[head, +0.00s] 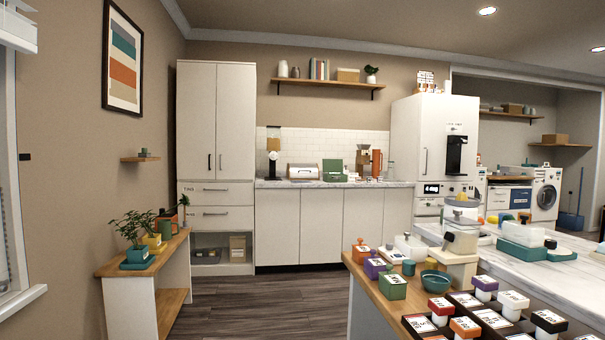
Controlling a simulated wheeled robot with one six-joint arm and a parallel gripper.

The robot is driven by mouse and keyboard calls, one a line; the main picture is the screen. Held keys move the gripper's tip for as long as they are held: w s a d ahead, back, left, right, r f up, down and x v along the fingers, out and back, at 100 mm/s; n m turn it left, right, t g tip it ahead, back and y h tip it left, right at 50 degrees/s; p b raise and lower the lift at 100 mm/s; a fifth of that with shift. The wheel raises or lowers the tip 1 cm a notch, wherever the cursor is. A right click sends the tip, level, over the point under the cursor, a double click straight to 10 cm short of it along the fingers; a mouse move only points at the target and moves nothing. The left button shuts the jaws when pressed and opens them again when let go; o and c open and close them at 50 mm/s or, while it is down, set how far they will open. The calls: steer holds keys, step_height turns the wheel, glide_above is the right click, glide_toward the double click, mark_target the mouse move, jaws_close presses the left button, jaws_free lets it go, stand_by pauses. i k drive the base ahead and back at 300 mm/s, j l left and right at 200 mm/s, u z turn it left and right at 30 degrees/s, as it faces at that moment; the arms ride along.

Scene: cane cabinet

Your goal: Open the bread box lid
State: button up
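The bread box (303,172) appears to be the small pale box with brownish ends on the far counter, left of a green box. It is small in the head view. A dark handle seems to show on its front, and its lid looks closed. My gripper is not in view, so I cannot see its fingers. The bread box is far across the room.
The counter (272,184) also holds a dispenser (273,143), a green box (333,169) and an orange jug (376,162). A wooden table (361,278) with several small boxes fills the right foreground. A plant bench (170,253) stands left. Dark floor (262,303) between is clear.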

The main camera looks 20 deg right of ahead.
mark_target(297, 170)
steer(key=i+j+z, duration=0.1)
steer(key=i, duration=0.4)
steer(key=i+j+z, duration=0.15)
steer(key=i, duration=0.4)
steer(key=i+j+z, duration=0.1)
steer(key=i+j, duration=0.3)
steer(key=i+z, duration=0.2)
steer(key=i, duration=1.6)
steer(key=i+z, duration=0.25)
steer(key=i, duration=0.6)
steer(key=i+j+z, duration=0.2)
steer(key=i, duration=0.65)
steer(key=i+l+u, duration=0.15)
steer(key=i, duration=0.3)
steer(key=i+u, duration=0.15)
steer(key=i, duration=0.3)
steer(key=i+l+u, duration=0.15)
steer(key=i, duration=0.25)
steer(key=i+l+u, duration=0.15)
steer(key=i+l, duration=0.2)
steer(key=i+l+u, duration=0.35)
steer(key=i+l, duration=0.25)
steer(key=i, duration=0.05)
